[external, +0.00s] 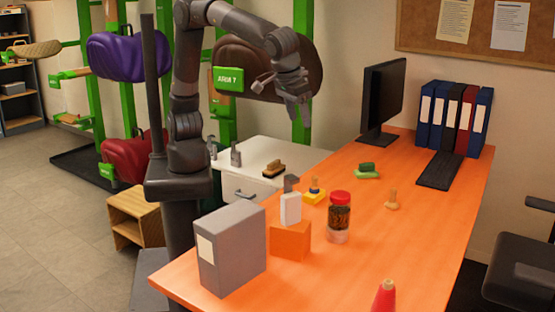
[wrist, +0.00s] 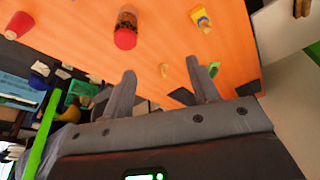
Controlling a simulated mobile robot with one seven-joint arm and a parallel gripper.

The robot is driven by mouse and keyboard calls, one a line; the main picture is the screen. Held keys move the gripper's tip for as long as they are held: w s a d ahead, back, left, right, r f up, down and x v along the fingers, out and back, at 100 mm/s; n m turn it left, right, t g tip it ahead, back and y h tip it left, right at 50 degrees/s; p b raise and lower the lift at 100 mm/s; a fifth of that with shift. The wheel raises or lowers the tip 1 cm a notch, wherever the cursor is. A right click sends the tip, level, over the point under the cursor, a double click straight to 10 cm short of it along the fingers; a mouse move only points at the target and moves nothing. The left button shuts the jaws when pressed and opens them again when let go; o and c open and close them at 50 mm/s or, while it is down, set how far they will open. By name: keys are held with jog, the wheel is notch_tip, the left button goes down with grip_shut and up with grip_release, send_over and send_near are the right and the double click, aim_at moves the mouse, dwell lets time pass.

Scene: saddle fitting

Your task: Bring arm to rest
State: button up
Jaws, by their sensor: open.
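My gripper (external: 297,108) is raised above the far side of the orange desk (external: 375,265), in front of the brown saddle (external: 265,68) on the green rack. In the wrist view my gripper (wrist: 163,85) shows two fingers spread apart with nothing between them, so it is open and empty. My arm is bent high, reaching up from its column and over to the right. The gripper touches no object that I can see.
On the desk stand a grey box file (external: 233,250), an orange block (external: 290,241), a jar with a red lid (external: 339,217), a monitor (external: 382,98) and a keyboard (external: 440,171). A white cabinet (external: 262,155) is behind. The desk's right front is mostly clear.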

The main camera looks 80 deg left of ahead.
jog(key=w+a+r+m+h, duration=0.1)
jog(key=a, duration=1.1)
jog(key=w+a+r+m, duration=0.1)
jog(key=w+a+r, duration=0.1)
jog(key=a, duration=1.1)
jog(key=s+a+f+t, duration=0.1)
jog(key=s+a+f, duration=0.1)
jog(key=s+a, duration=0.4)
jog(key=s+a+f+m+t, duration=0.1)
jog(key=s+a, duration=0.5)
jog(key=a, duration=0.5)
jog(key=shift+f+m, duration=0.3)
jog(key=shift+f, duration=0.1)
